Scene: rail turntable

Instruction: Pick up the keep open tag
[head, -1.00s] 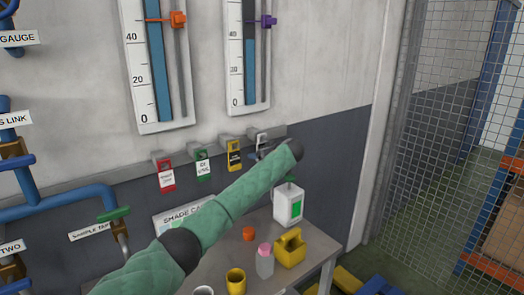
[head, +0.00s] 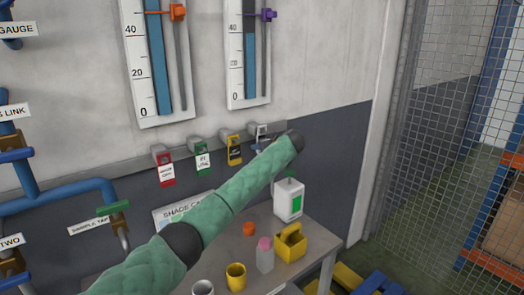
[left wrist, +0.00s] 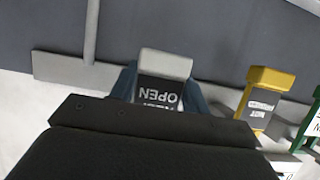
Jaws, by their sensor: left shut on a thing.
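The keep open tag (left wrist: 165,66) has a pale grey body and a dark label on which "OPEN" reads upside down in the left wrist view. In the head view it is the rightmost tag (head: 262,130) in the row on the wall rail, partly hidden by my gripper. My left gripper (left wrist: 160,88) is shut on it, with a blue finger on each side; it also shows in the head view (head: 263,143). I cannot tell whether the tag is clear of its rail holder. My right gripper is not in view.
Yellow (head: 234,150), green (head: 202,158) and red (head: 164,168) tags hang to the left on the rail. Below, a table (head: 325,243) holds a white jug (head: 288,200), a yellow can (head: 291,244), a pink-capped bottle (head: 265,256) and cups. A mesh fence (head: 440,130) stands at right.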

